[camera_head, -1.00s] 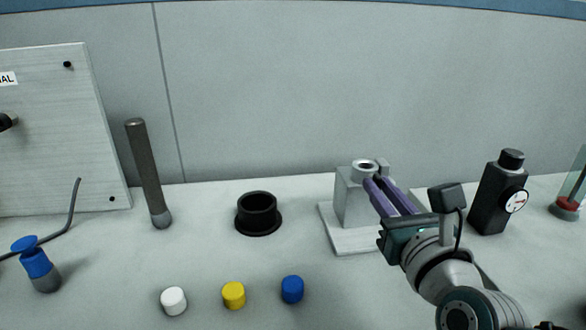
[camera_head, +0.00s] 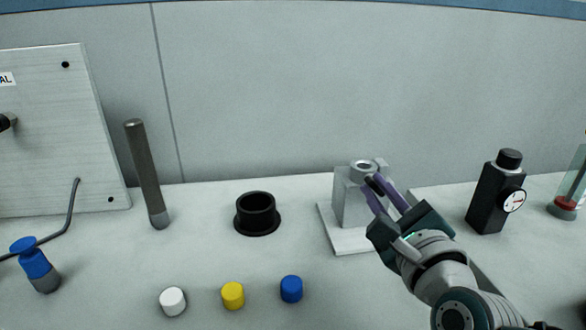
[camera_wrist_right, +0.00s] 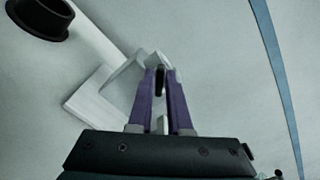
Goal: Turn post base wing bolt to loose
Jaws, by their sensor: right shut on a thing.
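The post base is a light grey block (camera_head: 346,205) with a round hole in its top, on a white plate (camera_head: 332,240). It also shows in the right wrist view (camera_wrist_right: 128,82), beyond my fingers. My right gripper (camera_head: 374,186) is at the block's right side, its purple fingers shut on a small dark piece, which I take for the wing bolt (camera_wrist_right: 159,82). The fingers hide much of the bolt, and I cannot tell how far it is screwed in. My left gripper is not in view.
A black flanged cup (camera_head: 257,215) stands left of the post base. White, yellow and blue caps (camera_head: 291,289) lie in front. A dark rod (camera_head: 146,175) stands at left. A black bottle-like device with a dial (camera_head: 487,198) stands right of my arm.

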